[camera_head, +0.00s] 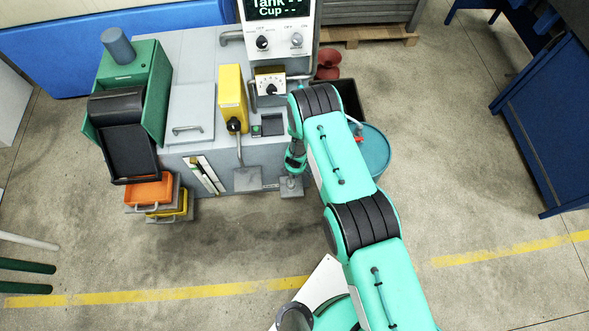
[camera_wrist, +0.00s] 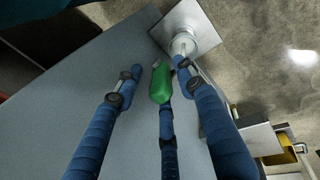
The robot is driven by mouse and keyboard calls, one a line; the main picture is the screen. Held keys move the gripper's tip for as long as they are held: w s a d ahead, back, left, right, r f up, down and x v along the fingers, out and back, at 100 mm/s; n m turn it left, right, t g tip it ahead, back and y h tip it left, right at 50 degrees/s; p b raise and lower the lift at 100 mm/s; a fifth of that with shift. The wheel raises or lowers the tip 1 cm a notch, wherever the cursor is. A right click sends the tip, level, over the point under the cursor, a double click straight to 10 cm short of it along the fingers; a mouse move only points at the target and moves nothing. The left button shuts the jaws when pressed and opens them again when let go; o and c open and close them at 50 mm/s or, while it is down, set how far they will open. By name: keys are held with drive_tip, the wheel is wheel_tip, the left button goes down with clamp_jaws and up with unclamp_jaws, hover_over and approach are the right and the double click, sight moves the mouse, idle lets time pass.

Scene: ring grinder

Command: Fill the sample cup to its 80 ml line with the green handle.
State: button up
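The green handle (camera_wrist: 161,84) is in the middle of the wrist view, at the edge of the grey machine. My gripper (camera_wrist: 155,69) has its blue fingers spread around it, with clear space between the left finger and the handle; contact of the other fingers is unclear. A small pale cup-like object (camera_wrist: 182,45), perhaps the sample cup, stands on a square grey plate (camera_wrist: 196,23) just beyond the handle, partly covered by the right fingertip. Its level and 80 ml line cannot be read. In the head view my arm hides the handle and cup.
The grey machine (camera_head: 205,60) has a display (camera_head: 279,8) reading "Tank" and "Cup" with dashes. A yellow box (camera_head: 232,95) and a green hopper (camera_head: 150,75) sit on it. A teal drum (camera_head: 373,150) stands right of my arm. The front floor is largely clear.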

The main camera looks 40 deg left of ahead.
drive_tip(key=v, duration=1.2)
idle(0.4)
drive_tip(key=shift+a, duration=0.1)
